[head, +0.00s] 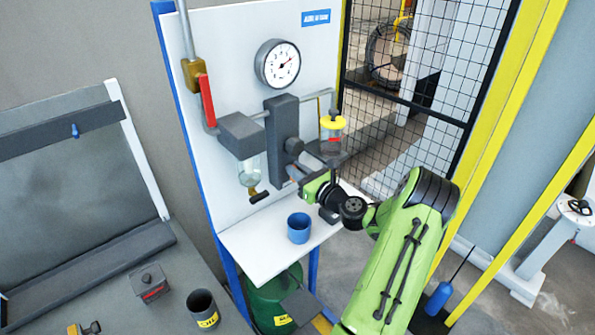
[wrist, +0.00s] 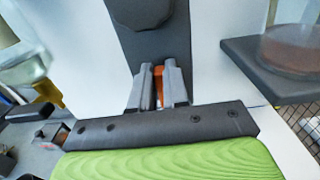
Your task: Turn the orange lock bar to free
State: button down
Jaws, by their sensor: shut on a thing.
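The orange lock bar (wrist: 158,82) shows in the wrist view as a narrow orange strip between my fingers, below a dark round knob on the dark grey block. My gripper (wrist: 159,92) is shut on it, and the fingers hide most of it. In the head view my gripper (head: 296,174) reaches the lower front of the dark grey block (head: 284,122) on the white panel. I cannot make out the bar or its angle clearly there.
A gauge (head: 278,64) is above the block. A glass bowl (head: 249,170) hangs at left and a yellow-topped jar (head: 332,135) stands at right, close to my gripper. A blue cup (head: 299,228) stands on the white shelf (head: 262,250) below.

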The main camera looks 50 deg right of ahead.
aim_at(283, 173)
jog(key=n+b, duration=0.3)
jog(key=n, duration=0.1)
jog(key=a+f+n+b, duration=0.1)
jog(key=n+b, duration=0.3)
jog(key=n, duration=0.1)
jog(key=a+n+b, duration=0.1)
jog(key=n+b, duration=0.3)
jog(key=shift+w+f+n, duration=0.1)
jog(key=shift+f+n, duration=0.3)
jog(key=n+b, duration=0.3)
jog(key=b, duration=0.1)
jog(key=shift+f+n, duration=0.2)
jog(key=shift+n, duration=0.2)
jog(key=shift+n+b, duration=0.3)
jog(key=shift+b, duration=0.05)
jog(key=c, duration=1.1)
grip_release()
